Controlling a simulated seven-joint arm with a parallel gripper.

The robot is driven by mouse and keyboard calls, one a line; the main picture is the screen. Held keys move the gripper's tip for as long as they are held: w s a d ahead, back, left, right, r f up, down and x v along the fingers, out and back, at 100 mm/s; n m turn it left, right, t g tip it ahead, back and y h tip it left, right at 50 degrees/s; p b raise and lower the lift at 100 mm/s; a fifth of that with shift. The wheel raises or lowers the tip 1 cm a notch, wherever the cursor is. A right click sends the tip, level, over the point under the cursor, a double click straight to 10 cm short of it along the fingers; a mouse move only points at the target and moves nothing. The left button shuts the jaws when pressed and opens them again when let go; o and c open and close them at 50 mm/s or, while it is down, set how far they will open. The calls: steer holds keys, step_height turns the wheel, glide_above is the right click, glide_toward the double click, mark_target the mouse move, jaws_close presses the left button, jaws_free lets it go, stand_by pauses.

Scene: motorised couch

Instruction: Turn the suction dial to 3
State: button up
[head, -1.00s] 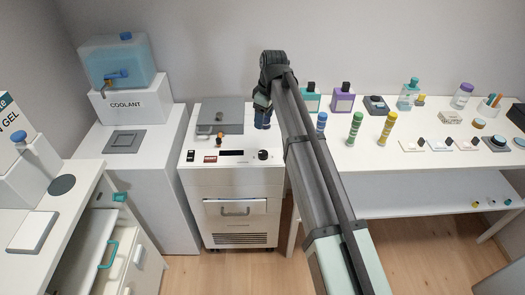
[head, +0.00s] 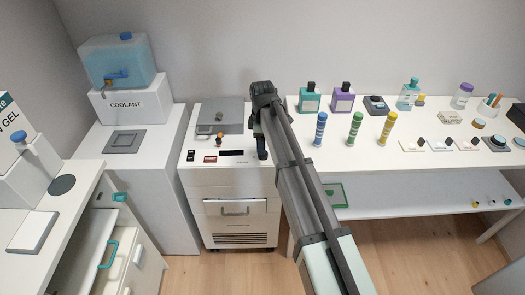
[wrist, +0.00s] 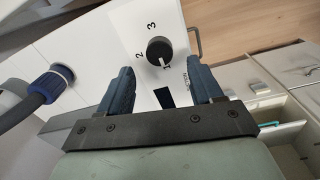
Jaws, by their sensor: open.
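The suction dial (wrist: 159,50) is a round black knob on the white machine's panel, with a white pointer mark at the 1. The numerals 2 and 3 are printed around it in the wrist view. My gripper (wrist: 160,74) is open, its two blue fingers apart on either side of the view, with the knob between and just beyond the tips. No contact with the knob shows. In the head view my gripper (head: 262,150) is over the right front of the white machine (head: 235,182) and hides the dial.
The machine top also carries a dark display (head: 231,153), a red switch (head: 210,159), an orange-topped knob (head: 220,135) and a grey lid (head: 222,112). A grey hose with a blue collar (wrist: 55,85) shows in the wrist view. Bottles (head: 320,130) stand on the table to the right.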

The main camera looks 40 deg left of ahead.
steer(key=shift+f, duration=2.45)
steer(key=c, duration=1.1)
steer(key=shift+o, duration=0.2)
